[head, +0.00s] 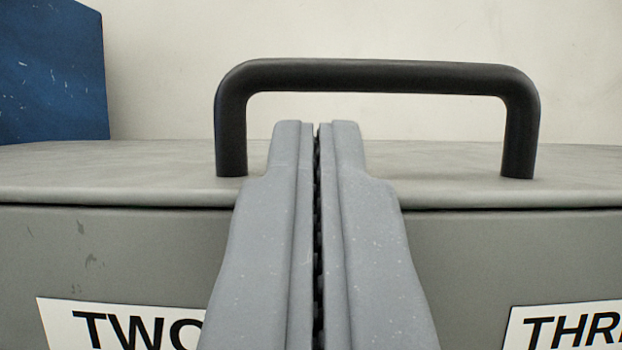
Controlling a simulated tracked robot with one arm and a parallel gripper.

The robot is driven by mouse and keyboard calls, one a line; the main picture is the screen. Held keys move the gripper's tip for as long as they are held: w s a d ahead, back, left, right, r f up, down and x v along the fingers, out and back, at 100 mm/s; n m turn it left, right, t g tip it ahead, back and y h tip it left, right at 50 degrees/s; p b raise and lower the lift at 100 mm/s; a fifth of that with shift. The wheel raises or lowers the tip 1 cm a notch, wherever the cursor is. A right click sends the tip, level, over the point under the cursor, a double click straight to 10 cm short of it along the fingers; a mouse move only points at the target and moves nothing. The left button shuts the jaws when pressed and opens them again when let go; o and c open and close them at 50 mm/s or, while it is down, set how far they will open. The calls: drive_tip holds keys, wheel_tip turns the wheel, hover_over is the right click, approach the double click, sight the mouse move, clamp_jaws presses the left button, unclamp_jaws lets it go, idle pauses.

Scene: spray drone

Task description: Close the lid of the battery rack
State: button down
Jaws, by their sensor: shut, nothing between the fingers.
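The battery rack (470,255) is a grey box that fills the lower part of the head view. Its grey lid (90,172) lies flat along the top, with a thin dark line between lid and front wall. A black bar handle (375,77) stands upright on the lid. My gripper (318,128) is shut and empty, its fingers together in front of the lid. The fingertips overlap the space under the handle's bar in the picture. I cannot tell whether they touch the lid or the handle. The fingers hide part of the front wall and lid edge.
White labels on the front wall read "TWO" (115,325) at left and a partly cut-off "THR" (567,327) at right. A blue panel or box (50,75) stands behind at the far left. A plain pale wall (400,25) fills the background.

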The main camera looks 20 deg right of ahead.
drive_tip(key=shift+r, duration=0.5)
drive_tip(key=s+a+b, duration=0.3)
drive_tip(key=s, duration=0.5)
drive_tip(key=shift+s+a+f, duration=0.15)
drive_tip(key=shift+s+f, duration=0.15)
drive_tip(key=shift+s, duration=0.1)
drive_tip(key=shift+r, duration=0.1)
